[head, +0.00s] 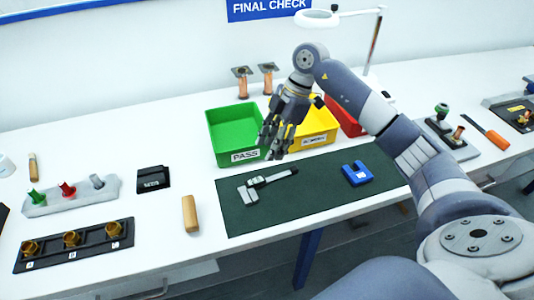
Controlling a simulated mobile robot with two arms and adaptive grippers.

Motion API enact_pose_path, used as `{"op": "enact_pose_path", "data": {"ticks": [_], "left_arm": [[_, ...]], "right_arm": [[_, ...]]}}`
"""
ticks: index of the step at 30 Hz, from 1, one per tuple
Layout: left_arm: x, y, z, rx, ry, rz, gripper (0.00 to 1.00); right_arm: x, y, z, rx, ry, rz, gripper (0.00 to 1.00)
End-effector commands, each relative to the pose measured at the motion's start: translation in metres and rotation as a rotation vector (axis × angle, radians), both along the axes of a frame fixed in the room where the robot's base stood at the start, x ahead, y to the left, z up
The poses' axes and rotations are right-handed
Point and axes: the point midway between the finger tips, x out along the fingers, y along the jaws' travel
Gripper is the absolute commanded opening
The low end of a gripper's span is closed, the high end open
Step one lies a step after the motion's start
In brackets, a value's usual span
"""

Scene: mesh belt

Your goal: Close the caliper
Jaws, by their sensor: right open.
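The caliper (259,181) lies on the dark green mat (320,197), left of the mat's middle. It has pale jaws at its left end and a dark body with a small display. A grey piece (247,195) at its left end looks like its jaws or a block by them; I cannot tell how wide the jaws stand. My right gripper (273,152) hangs open and empty above and just behind the caliper, in front of the green bin. It does not appear to touch the caliper. My left gripper is out of view.
A blue block (357,174) lies on the mat's right. The green PASS bin (233,124), yellow bin (318,142) and red bin (345,121) stand behind. A wooden block (190,213) and a black stand (153,179) are left. White table shows between them.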

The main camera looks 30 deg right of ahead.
Motion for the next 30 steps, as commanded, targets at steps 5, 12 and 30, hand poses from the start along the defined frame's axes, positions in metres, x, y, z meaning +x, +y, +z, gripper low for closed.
{"op": "enact_pose_path", "data": {"ticks": [5,12,30], "left_arm": [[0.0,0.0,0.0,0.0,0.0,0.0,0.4],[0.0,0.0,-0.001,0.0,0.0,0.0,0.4],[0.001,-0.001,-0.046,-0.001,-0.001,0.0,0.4]], "right_arm": [[0.0,-0.001,0.003,0.0,0.0,0.0,0.42],[0.0,-0.001,0.002,-0.001,-0.009,0.02,0.14],[-0.003,-0.026,-0.009,-0.062,-0.454,1.123,0.0]]}}
